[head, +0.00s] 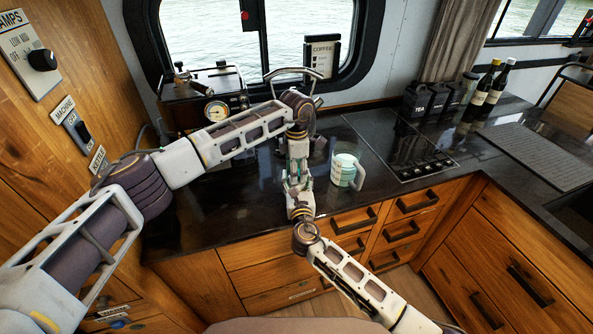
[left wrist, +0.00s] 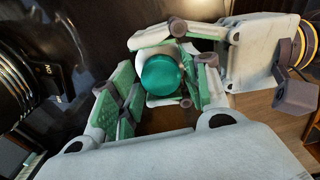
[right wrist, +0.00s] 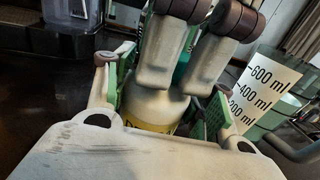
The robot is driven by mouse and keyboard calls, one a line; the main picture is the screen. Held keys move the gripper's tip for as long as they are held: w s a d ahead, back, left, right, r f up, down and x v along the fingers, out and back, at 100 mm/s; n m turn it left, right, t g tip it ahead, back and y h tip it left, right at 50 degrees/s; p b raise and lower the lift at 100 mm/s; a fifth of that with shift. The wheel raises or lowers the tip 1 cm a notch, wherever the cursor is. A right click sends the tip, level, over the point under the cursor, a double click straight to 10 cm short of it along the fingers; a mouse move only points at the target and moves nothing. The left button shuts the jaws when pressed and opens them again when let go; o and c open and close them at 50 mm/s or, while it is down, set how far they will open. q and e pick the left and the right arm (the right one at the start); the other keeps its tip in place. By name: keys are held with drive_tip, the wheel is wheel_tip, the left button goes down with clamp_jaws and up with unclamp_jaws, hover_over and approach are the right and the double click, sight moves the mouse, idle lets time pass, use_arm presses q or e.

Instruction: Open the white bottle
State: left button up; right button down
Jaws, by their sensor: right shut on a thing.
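The white bottle (right wrist: 150,108) stands upright in the right wrist view, with a yellow label low on its body. Its round teal cap (left wrist: 162,75) shows from above in the left wrist view. My right gripper (head: 298,187) is shut on the bottle's body from the near side. My left gripper (head: 297,168) points down over the bottle from above. Its fingers are spread on both sides of the cap, with small gaps visible. In the head view the two grippers hide nearly all of the bottle.
A pale green measuring mug (head: 345,171) stands close to the right of the grippers. A dark cooktop (head: 405,145) lies beyond it. A coffee machine (head: 205,100) stands at the back left. Dark canisters (head: 420,100) and wine bottles (head: 490,88) stand back right. The counter left of the grippers is clear.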

use_arm(q)
drive_tip(key=shift+o, duration=0.6)
drive_tip(key=shift+r, duration=0.1)
drive_tip(key=shift+r, duration=2.15)
